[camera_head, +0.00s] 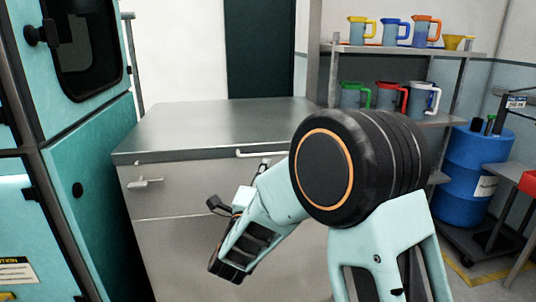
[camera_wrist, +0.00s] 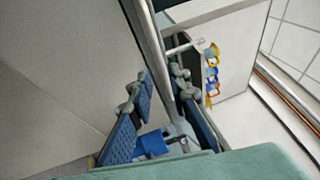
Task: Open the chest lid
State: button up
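The chest (camera_head: 225,125) is a grey metal box with a flat lid, and the lid lies shut on it. A pale bar handle (camera_head: 255,154) sits at the lid's front edge, right of the middle. In the wrist view my gripper (camera_wrist: 162,78) is open, with its blue-padded fingers apart. The metal lid edge (camera_wrist: 151,42) runs between the fingers in the picture, and a pale handle bar (camera_wrist: 180,48) shows just beyond the right fingertip. I cannot tell whether the fingers touch the lid or handle. In the head view my arm mostly hides the gripper.
A second pale handle (camera_head: 145,183) is on the chest's front at the left. A teal cabinet (camera_head: 95,170) stands close on the left. Shelves with coloured pitchers (camera_head: 396,30) and a blue barrel (camera_head: 470,175) are at the right. The chest top is clear.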

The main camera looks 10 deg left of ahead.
aim_at(271, 154)
jog(key=x, duration=0.8)
jog(key=shift+w, duration=0.15)
grip_shut()
